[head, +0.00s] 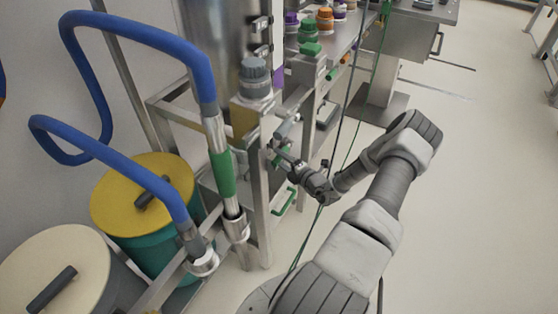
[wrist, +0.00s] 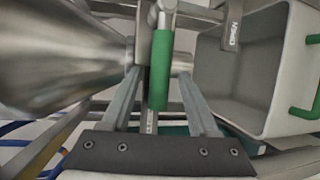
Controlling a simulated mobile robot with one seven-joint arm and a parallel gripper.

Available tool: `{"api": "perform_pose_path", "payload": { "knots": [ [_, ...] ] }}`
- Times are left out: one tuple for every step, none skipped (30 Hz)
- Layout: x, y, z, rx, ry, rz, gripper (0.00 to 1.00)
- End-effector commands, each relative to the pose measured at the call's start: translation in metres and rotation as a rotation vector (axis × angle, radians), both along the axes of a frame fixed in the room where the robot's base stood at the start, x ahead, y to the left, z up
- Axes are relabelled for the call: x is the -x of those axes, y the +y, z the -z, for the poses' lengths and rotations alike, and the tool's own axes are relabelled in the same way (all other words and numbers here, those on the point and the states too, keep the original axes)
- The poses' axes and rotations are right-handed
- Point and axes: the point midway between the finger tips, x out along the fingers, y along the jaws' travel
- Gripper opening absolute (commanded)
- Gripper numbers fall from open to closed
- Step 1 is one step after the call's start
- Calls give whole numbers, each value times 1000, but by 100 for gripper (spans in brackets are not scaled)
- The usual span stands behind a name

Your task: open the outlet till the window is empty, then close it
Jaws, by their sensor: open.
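The outlet's lever has a green grip (wrist: 161,72) on a metal stem. In the wrist view it stands upright between the two fingers of my gripper (wrist: 158,82). The fingers are apart, with a gap visible on each side of the grip. A shiny steel cone (wrist: 65,50) narrows toward the lever from the left. In the head view my gripper (head: 284,155) is beside the steel frame, below the large steel vessel (head: 215,40). I cannot make out the window or its contents in either view.
A pale open bin (wrist: 235,85) with a green handle (wrist: 305,110) is right of the lever. A small tag (wrist: 234,30) hangs above it. Blue hoses (head: 150,38) and yellow-lidded (head: 165,175) and cream-lidded (head: 55,260) drums stand left. Thin cables hang near my arm. Floor at right is clear.

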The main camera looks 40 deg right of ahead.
Motion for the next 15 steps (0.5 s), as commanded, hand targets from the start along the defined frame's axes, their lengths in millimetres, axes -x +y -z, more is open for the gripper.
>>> {"api": "perform_pose_path", "payload": {
  "knots": [
    [-5, 0, 2, 0, -1, 0, 61],
    [-7, 0, 2, 0, -1, -1, 61],
    [-10, 0, 2, -1, 0, -1, 61],
    [-11, 0, 2, -1, 0, -1, 61],
    [-12, 0, 2, -1, 0, 0, 61],
    [-13, 0, 2, -2, 0, 0, 61],
    [-13, 0, 2, -2, 0, 0, 61],
    [-13, 0, 2, -2, 0, 0, 61],
    [-13, 0, 2, -2, 0, 0, 61],
    [-13, 0, 2, -2, 0, 0, 61],
    [-13, 0, 2, -2, 0, 0, 61],
    [-13, 0, 2, -1, 0, 0, 61],
    [-13, 0, 2, -1, 0, 0, 61],
    [-13, 0, 2, -1, 0, 0, 57],
    [-13, 0, 2, -1, 0, 0, 50]
  ]
}}
